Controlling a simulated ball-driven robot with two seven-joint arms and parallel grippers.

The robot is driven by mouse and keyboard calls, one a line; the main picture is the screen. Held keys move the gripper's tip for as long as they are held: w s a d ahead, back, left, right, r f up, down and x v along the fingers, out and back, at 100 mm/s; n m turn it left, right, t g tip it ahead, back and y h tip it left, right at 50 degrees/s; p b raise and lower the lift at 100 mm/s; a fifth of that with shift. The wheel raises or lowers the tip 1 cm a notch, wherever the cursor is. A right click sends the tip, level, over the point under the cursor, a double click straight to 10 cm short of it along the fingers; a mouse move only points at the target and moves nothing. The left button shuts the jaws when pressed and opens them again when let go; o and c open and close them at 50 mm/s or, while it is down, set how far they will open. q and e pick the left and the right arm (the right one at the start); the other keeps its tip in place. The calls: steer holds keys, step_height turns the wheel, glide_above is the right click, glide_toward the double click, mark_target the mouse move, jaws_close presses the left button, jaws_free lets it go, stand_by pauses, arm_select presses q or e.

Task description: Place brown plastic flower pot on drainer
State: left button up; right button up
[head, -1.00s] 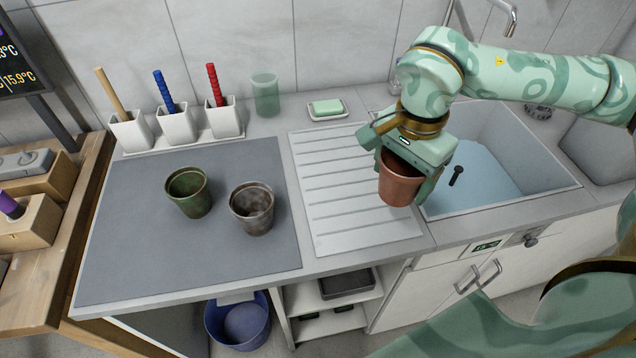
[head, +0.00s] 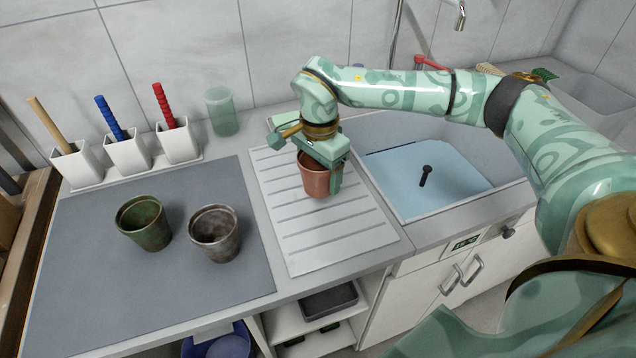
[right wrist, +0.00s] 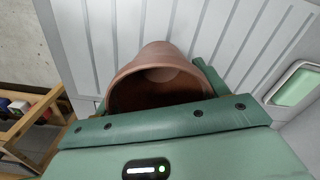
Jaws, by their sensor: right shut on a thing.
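The reddish-brown flower pot (head: 314,180) is held over the ribbed white drainer (head: 330,238) in the head view. My right gripper (head: 322,166) is shut on it from above. In the right wrist view the pot (right wrist: 160,70) lies between the gripper's fingers, with its open mouth towards the camera and the drainer's ribs (right wrist: 110,25) beyond it. I cannot tell whether the pot's base touches the drainer. My left gripper is not in view.
A green pot (head: 143,223) and a grey-brown pot (head: 214,233) stand on the grey mat (head: 90,285) at left. Brush holders (head: 128,152) and a green cup (head: 222,112) stand behind. The sink (head: 425,178) is right of the drainer. The front of the drainer is clear.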

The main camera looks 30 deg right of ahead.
mark_target(319, 182)
step_height(319, 182, down, 4)
steer(key=shift+w+r+b, duration=0.1)
steer(key=shift+r+b, duration=0.15)
steer(key=shift+b, duration=0.25)
steer(key=shift+r, duration=0.1)
steer(key=o, duration=1)
steer(key=shift+c, duration=0.2)
step_height(319, 182, up, 12)
steer(key=p, duration=0.3)
